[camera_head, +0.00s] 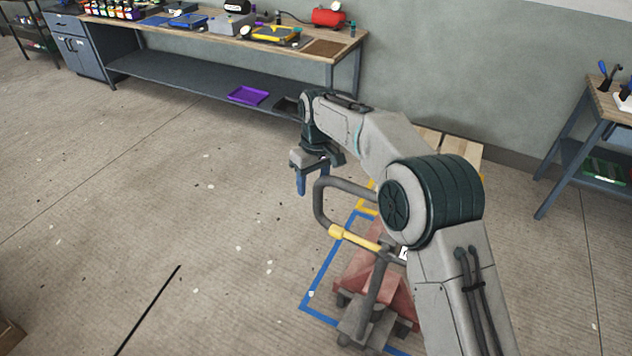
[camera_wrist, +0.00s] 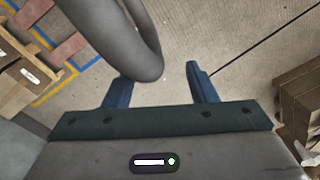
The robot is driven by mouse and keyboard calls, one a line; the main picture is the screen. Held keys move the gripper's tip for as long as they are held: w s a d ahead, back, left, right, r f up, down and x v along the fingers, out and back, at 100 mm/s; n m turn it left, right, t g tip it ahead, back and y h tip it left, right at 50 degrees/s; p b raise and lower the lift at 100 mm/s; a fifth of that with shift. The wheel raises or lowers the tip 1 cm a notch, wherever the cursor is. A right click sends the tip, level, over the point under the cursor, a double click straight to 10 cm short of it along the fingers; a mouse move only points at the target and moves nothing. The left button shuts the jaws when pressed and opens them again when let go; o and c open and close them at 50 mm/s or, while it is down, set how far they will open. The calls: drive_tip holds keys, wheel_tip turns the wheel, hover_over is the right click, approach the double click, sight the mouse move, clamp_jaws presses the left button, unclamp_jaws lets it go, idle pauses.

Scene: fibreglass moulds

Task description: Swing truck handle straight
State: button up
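The pallet truck (camera_head: 352,270) has a reddish body and stands low on the floor, partly hidden behind my arm. Its handle (camera_head: 320,205) is a grey tube loop with a yellow section, and it leans to the left of the truck body. My gripper (camera_head: 312,178) is beside the upper left bend of the loop, with its fingers apart. In the wrist view the grey handle tube (camera_wrist: 125,38) comes down from the top, and its bend lies in front of the finger gap, nearer the left finger. I cannot tell whether it touches.
Blue tape (camera_head: 326,262) outlines a floor area around the truck. Wooden boards (camera_head: 455,146) show behind my arm. A long workbench (camera_head: 220,42) runs along the wall, and another table (camera_head: 606,105) stands at right. The floor at left is mostly open. Cardboard boxes (camera_wrist: 300,92) show in the wrist view.

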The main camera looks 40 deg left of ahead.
drive_tip(key=shift+w+d, duration=0.25)
drive_tip(key=shift+d, duration=0.05)
wheel_tip(320, 180, up, 12)
drive_tip(key=shift+w, duration=0.3)
drive_tip(key=w+d+r+m+t+b, duration=0.1)
drive_tip(key=w+d+r+m, duration=0.15)
drive_tip(key=d, duration=0.55)
drive_tip(key=w+d+r+m+b, duration=0.1)
drive_tip(key=w+d+r, duration=0.25)
drive_tip(key=d, duration=0.45)
drive_tip(key=d+m+t+b, duration=0.15)
drive_tip(key=d+m, duration=0.25)
drive_tip(key=d, duration=1.2)
drive_tip(key=s+d+f+m+t+b, duration=0.1)
drive_tip(key=s+d+m, duration=0.15)
drive_tip(key=d, duration=0.45)
drive_tip(key=s+d+f+m+b, duration=0.1)
drive_tip(key=s+d+f, duration=0.1)
drive_tip(key=s+d, duration=0.35)
drive_tip(key=s+d+f+m+t+b, duration=0.1)
drive_tip(key=s+d+f+m, duration=0.3)
drive_tip(key=s+d+f, duration=0.4)
drive_tip(key=s+d, duration=0.2)
drive_tip(key=d, duration=0.1)
drive_tip(key=shift+s+d, duration=0.15)
drive_tip(key=shift+d, duration=0.2)
